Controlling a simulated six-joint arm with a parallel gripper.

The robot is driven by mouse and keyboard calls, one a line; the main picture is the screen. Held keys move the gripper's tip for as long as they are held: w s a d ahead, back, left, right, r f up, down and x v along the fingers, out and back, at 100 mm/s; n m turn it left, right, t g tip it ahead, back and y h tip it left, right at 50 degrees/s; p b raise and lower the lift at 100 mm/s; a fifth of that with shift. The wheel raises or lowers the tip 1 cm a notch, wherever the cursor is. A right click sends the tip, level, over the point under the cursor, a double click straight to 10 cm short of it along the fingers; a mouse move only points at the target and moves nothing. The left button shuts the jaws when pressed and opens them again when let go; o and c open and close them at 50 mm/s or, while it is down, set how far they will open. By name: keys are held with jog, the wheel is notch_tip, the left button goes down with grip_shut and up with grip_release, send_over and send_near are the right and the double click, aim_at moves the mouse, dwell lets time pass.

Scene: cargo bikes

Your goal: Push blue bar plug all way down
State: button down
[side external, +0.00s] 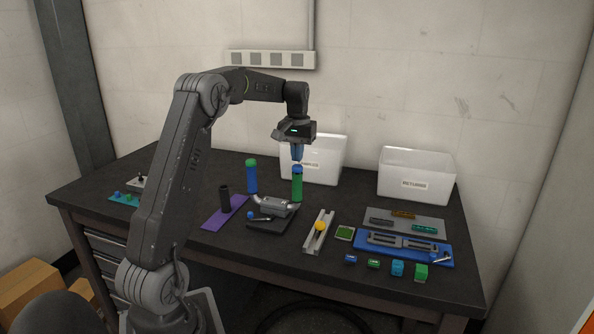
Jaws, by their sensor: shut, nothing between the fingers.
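A green upright grip (297,188) with a blue plug (297,169) at its top stands near the middle of the table. A blue upright grip (251,180) with a green plug (251,162) at its top stands to its left. My gripper (297,158) points down just above the blue plug of the green grip. It is shut and empty. I cannot tell whether the fingertips touch this plug. How far each plug sits inside its grip is too small to tell.
A silver handlebar part on a dark base (270,221) lies in front of the grips. A purple plate (224,213) with a dark post is left. White bins (416,173) stand behind. A grey tray (380,213), a blue tray (375,248) and several small blocks fill the right.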

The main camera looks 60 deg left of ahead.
aim_at(297, 166)
jog(key=shift+f, duration=0.7)
jog(key=shift+f, duration=0.2)
jog(key=shift+f, duration=0.25)
jog(key=shift+r, duration=3.05)
